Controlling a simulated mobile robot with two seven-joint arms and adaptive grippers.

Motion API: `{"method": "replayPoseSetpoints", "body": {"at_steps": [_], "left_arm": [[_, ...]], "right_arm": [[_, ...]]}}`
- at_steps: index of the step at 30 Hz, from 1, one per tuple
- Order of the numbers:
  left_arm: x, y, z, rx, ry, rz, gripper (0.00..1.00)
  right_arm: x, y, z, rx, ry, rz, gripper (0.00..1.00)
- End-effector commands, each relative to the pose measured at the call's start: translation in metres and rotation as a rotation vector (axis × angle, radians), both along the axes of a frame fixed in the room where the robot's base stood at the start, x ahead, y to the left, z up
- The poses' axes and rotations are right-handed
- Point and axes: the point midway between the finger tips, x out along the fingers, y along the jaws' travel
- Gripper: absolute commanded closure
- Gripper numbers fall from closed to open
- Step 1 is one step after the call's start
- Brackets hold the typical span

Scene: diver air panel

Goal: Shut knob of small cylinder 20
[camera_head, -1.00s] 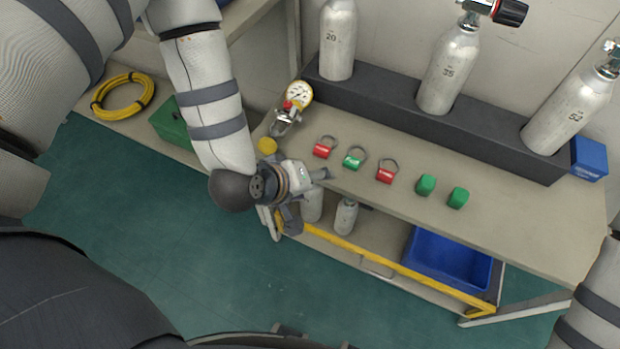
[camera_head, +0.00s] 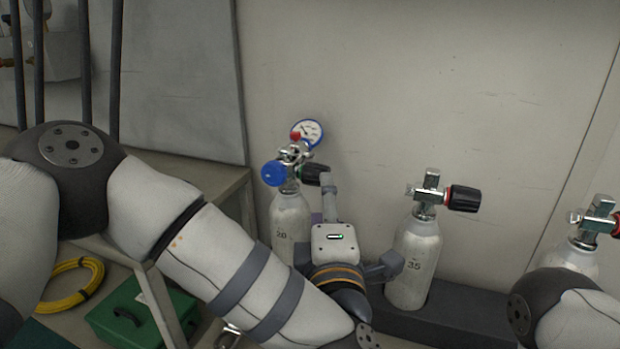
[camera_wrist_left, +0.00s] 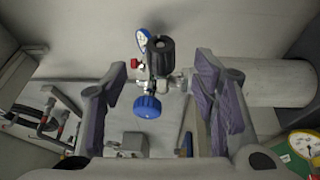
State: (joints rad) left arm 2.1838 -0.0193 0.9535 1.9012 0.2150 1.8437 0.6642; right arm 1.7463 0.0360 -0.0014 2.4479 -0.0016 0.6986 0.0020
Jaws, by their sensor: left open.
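Small cylinder 20 (camera_head: 290,225) stands upright at the back, its lower part hidden by my left arm and gripper. Its black knob (camera_head: 314,174) points right from the valve. A regulator with a blue knob (camera_head: 274,173) and a blue-rimmed gauge (camera_head: 307,132) is on its valve. My left gripper (camera_head: 332,210) is open beside the cylinder, one finger raised close to the knob. In the left wrist view, the black knob (camera_wrist_left: 160,58) lies ahead, between the spread fingers of my gripper (camera_wrist_left: 160,95). Contact cannot be told. My right gripper is out of view.
Cylinder 35 (camera_head: 415,262), with its own black knob (camera_head: 463,198), stands right of my gripper in the dark rack (camera_head: 440,328). Another cylinder (camera_head: 570,257) is partly hidden by my right arm. A green box (camera_head: 135,312) and a yellow hose (camera_head: 72,285) lie lower left. The wall is behind.

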Motion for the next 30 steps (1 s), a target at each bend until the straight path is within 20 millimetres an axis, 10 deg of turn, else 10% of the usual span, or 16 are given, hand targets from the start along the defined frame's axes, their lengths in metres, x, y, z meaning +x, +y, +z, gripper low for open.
{"method": "replayPoseSetpoints", "body": {"at_steps": [9,21,27,30], "left_arm": [[0.072,0.005,0.004,0.002,0.001,0.000,0.46],[0.086,0.005,0.006,0.004,0.001,-0.003,0.46],[0.086,0.005,0.006,0.004,0.001,-0.003,0.92],[0.086,0.005,0.006,0.005,0.001,-0.003,0.95]], "right_arm": [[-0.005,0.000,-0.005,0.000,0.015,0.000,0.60],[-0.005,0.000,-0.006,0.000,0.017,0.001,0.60],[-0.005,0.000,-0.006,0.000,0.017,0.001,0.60],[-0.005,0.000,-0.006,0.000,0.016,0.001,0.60]]}}
